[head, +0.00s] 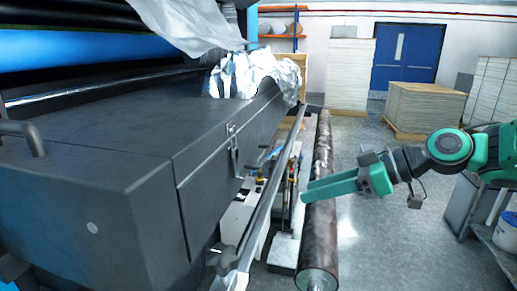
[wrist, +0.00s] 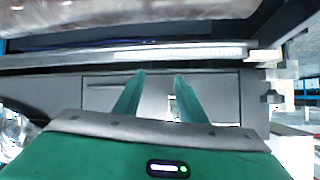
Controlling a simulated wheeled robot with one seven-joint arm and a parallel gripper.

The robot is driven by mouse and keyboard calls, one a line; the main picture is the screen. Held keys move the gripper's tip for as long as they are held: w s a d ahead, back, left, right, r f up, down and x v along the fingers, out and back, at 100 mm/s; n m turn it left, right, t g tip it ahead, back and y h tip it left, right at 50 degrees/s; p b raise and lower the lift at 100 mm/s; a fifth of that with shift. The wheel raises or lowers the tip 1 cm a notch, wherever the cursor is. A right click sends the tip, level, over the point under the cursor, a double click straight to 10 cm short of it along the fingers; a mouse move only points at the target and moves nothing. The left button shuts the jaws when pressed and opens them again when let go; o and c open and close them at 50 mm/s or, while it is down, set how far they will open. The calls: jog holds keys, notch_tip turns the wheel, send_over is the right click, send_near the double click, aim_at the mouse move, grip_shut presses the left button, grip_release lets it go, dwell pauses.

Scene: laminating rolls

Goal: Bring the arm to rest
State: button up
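My gripper (head: 304,193) is green and reaches in from the right in the head view, with its fingers pointing left toward the machine. In that view the fingers cross in front of the long dark brown roll (head: 320,236). I cannot tell the gap between fingers and roll. In the wrist view the two fingers (wrist: 159,76) stand apart with nothing held between them. My arm is stretched out, with its elbow part at the right edge of the head view.
A large dark grey machine (head: 95,190) fills the left. A metal rail (head: 268,205) runs beside the roll. A stacked pallet (head: 425,108) and blue doors (head: 404,55) are at the back. A shelf with a white bucket (head: 506,230) stands right. Grey floor (head: 395,250) is clear between.

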jog(key=s+d+f+m+h, duration=0.3)
jog(key=d+f+m+h, duration=0.2)
jog(key=d+f, duration=0.3)
jog(key=s+d+f+m+g+h, duration=0.2)
jog(key=s+d+m+h, duration=0.1)
jog(key=s+d+m, duration=0.3)
jog(key=s+d+f+m+g+h, duration=0.2)
jog(key=s+d+m, duration=0.4)
jog(key=s+d, duration=0.4)
jog(key=shift+s+f+m+g+h, duration=0.35)
jog(key=shift+s+f+g, duration=0.25)
jog(key=shift+s, duration=0.4)
